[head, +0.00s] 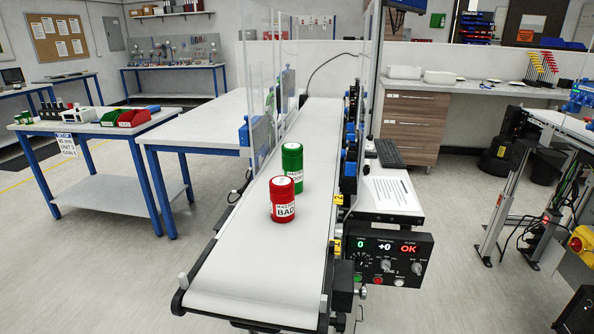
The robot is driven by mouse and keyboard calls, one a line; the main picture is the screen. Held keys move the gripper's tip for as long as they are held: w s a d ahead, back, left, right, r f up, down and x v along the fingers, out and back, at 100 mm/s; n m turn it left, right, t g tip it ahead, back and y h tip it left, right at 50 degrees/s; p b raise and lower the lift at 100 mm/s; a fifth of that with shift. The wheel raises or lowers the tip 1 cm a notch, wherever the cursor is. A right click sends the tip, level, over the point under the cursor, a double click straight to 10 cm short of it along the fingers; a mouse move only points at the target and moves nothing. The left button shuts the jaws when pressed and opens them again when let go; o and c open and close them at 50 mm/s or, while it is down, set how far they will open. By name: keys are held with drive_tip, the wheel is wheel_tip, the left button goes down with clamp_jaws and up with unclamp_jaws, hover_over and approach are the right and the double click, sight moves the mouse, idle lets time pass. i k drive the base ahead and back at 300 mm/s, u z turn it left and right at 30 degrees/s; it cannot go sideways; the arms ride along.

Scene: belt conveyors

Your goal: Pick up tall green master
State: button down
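A tall green master canister (292,158) stands upright on the white belt of the conveyor (237,276). Its lid and upper body show; its lower left part is hidden behind a shorter red canister. The red canister (282,200) has a white label reading "BAD" and stands upright in front of the green one, slightly to its left. I cannot tell whether the two touch. My gripper is not in view.
A control box (390,258) with a lit display is at the belt's right side. Clear panels (262,75) rise along the belt's far left. A white table (195,122) stands to the left. The near belt is clear.

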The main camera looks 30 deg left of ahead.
sight(292, 154)
drive_tip(key=z, duration=1.15)
drive_tip(key=k, duration=1)
drive_tip(key=u, duration=1.15)
drive_tip(key=i, duration=1.5)
drive_tip(key=z, duration=0.05)
